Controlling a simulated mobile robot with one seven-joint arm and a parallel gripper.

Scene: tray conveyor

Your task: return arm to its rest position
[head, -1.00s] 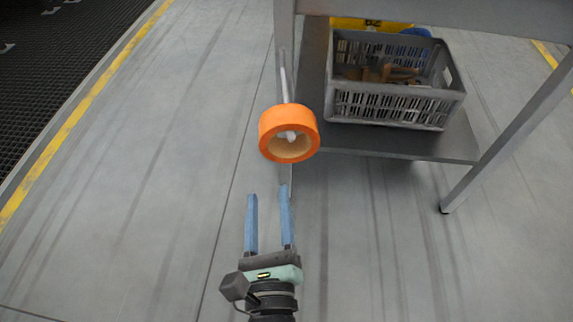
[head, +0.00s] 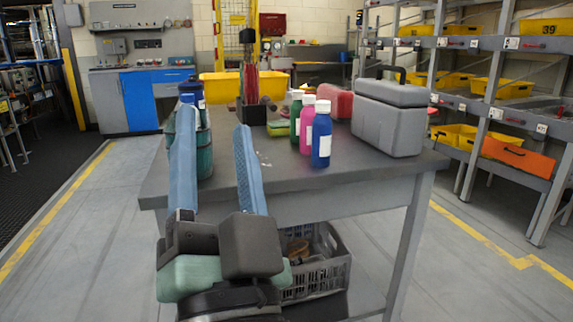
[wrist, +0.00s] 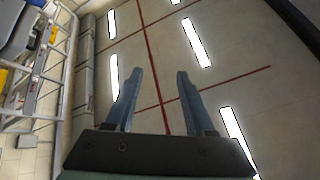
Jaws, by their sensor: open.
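My gripper (head: 210,140) is in the lower left of the head view, in front of the grey work table. Its two blue fingers are apart, point upward and hold nothing. In the wrist view my gripper (wrist: 155,88) also shows open and empty, with the ceiling and its light strips behind it. The fingers overlap a teal container and part of the table in the head view; I cannot tell how much space lies between them.
The grey table (head: 300,170) carries a blue bottle (head: 321,135), a pink bottle (head: 306,125) and a grey case (head: 390,115). A grey crate (head: 318,275) sits on its lower shelf. Shelving (head: 500,90) stands at right. Floor at left is clear.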

